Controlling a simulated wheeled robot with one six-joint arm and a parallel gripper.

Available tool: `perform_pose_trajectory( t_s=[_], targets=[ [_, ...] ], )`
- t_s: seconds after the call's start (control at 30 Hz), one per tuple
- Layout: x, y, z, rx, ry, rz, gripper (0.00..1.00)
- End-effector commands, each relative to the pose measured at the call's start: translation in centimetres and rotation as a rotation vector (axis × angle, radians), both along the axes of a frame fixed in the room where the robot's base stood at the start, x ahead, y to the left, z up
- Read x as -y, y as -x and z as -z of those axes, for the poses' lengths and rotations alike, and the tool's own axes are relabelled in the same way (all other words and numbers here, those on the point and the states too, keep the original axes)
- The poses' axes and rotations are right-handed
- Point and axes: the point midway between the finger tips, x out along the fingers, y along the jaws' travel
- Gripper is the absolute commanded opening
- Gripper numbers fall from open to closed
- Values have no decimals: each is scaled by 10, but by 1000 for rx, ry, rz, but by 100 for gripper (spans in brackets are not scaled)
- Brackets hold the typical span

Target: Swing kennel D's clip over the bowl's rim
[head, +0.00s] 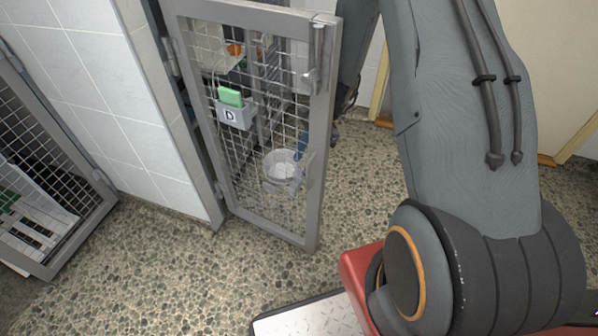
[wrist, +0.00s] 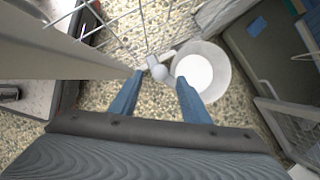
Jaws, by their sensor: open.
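Kennel D's door (head: 322,130) is a grey frame with wire mesh, standing open, with a D label (head: 230,115). The grey bowl (head: 270,181) shows through the lower mesh. In the wrist view the bowl (wrist: 218,82) is seen from above, its inside pale. The clip (wrist: 158,71), light grey with a rounded knob, is beside the bowl's left side, near the mesh. I cannot tell whether it touches the rim. My gripper (wrist: 160,78) is open, its blue fingers either side of the knob. In the head view the fingers are mostly hidden behind the door.
A holder with a green block (head: 230,97) is on the door's mesh above the bowl. Another mesh kennel door (head: 40,190) is at far left, by a tiled wall (head: 100,80).

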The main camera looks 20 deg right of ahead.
Motion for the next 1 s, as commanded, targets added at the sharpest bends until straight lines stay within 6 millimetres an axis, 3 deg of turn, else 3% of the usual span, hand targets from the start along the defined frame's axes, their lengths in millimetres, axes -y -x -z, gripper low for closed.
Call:
perform_pose_trajectory(
  t_s=[0.23, 0.63, 0.87, 1.0],
  targets=[
    [-13, 2, 31, 0, 0, -4, 43],
    [-18, 2, 37, 1, 1, -8, 43],
    [-18, 2, 37, 0, 1, -9, 4],
    [-18, 2, 37, 1, 1, -13, 2]
  ],
)
